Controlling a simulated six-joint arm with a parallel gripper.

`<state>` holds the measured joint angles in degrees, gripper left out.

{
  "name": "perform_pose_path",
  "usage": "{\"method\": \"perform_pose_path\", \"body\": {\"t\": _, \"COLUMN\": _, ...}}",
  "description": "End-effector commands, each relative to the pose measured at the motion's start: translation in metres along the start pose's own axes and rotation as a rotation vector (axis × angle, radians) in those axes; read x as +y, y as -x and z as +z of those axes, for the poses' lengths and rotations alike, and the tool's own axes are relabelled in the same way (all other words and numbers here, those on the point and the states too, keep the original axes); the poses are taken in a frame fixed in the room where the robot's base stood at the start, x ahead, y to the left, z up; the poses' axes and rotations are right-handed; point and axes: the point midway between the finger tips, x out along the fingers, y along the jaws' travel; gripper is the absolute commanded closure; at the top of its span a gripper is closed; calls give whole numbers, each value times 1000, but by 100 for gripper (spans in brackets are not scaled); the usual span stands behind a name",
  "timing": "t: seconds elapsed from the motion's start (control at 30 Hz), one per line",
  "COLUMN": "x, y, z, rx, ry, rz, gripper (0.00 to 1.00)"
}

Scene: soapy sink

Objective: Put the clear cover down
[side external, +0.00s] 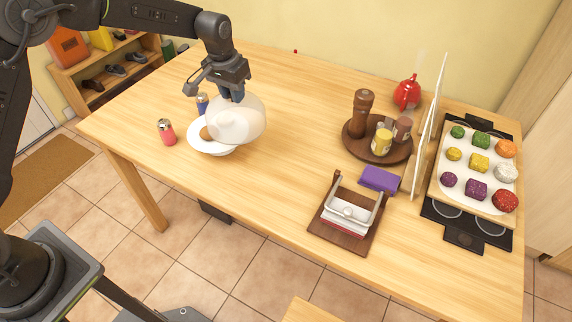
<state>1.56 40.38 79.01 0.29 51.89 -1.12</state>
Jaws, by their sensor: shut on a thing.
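The clear cover (238,119) is a see-through dome, held tilted over the white plate (212,151) at the left of the table. My gripper (238,93) is above the cover and shut on its top. A brown food item (206,133) shows on the plate, partly behind the cover. The cover overlaps the right part of the plate in this view. I cannot tell whether its rim touches the plate.
A pink can (166,132) and a blue can (202,103) stand close to the plate. A round wooden tray (356,147) with a mill and jars, a red kettle (407,93), a purple cloth (379,180) and a napkin holder (349,217) are to the right. The table's middle is clear.

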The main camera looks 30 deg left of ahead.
Motion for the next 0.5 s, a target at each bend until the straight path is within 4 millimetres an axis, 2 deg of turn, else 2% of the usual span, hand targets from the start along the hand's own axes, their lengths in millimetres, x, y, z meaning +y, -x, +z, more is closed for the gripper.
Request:
{"method": "perform_pose_path", "body": {"t": 0.03, "x": 11, "y": -3, "z": -1, "rx": 2, "ry": -1, "rz": -1, "gripper": 100}}
{"method": "perform_pose_path", "body": {"t": 0.27, "x": 44, "y": -19, "z": -4, "rx": 2, "ry": 5, "rz": -1, "gripper": 100}}
{"method": "perform_pose_path", "body": {"t": 0.5, "x": 96, "y": -52, "z": -9, "rx": 1, "ry": 4, "rz": -1, "gripper": 100}}
